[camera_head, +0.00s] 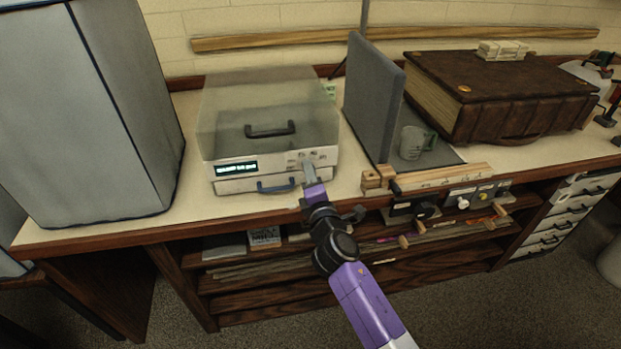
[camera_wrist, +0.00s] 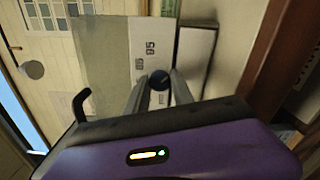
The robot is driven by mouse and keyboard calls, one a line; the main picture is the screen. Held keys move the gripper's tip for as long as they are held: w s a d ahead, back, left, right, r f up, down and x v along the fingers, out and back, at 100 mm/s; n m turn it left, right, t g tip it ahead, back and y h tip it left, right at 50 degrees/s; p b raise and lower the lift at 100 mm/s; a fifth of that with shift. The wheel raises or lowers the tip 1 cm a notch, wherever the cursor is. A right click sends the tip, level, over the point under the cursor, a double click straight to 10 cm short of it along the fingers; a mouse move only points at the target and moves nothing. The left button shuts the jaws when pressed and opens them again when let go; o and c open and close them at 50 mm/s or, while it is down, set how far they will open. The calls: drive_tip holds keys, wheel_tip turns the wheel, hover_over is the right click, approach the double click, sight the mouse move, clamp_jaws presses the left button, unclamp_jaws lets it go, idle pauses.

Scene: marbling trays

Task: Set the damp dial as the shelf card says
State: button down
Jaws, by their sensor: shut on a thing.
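The damp dial (camera_wrist: 158,79) is a small dark round knob on the pale front panel of the clear-lidded box, with printed numbers beside it. My gripper (camera_wrist: 158,88) is shut on the dial, one finger on each side. In the head view, my gripper (camera_head: 309,176) reaches the right part of the front panel and hides the dial. The box (camera_head: 235,121) has a lit display (camera_head: 236,168) whose text is too small to read surely.
A drawer handle (camera_head: 276,186) sits low on the box, left of my gripper. A tall grey covered block (camera_head: 90,110) stands left. To the right are a grey upright panel (camera_head: 372,95), a mug (camera_head: 412,142), a wooden bar (camera_head: 440,177) and a big brown book (camera_head: 510,85).

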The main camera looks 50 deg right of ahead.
drive_tip(key=m+b, duration=0.1)
drive_tip(key=m, duration=0.1)
drive_tip(key=m+b, duration=0.1)
drive_tip(key=m, duration=0.1)
drive_tip(key=shift+f+m+b, duration=0.2)
drive_tip(key=shift+m+b, duration=0.15)
drive_tip(key=shift+m, duration=0.05)
drive_tip(key=shift+m+b, duration=1.4)
drive_tip(key=shift+m, duration=0.9)
drive_tip(key=shift+r, duration=0.1)
drive_tip(key=c, duration=1.1)
unclamp_jaws()
drive_tip(key=v, duration=0.7)
drive_tip(key=shift+s+a+b, duration=0.2)
drive_tip(key=shift+s+b, duration=0.15)
drive_tip(key=shift+b, duration=0.05)
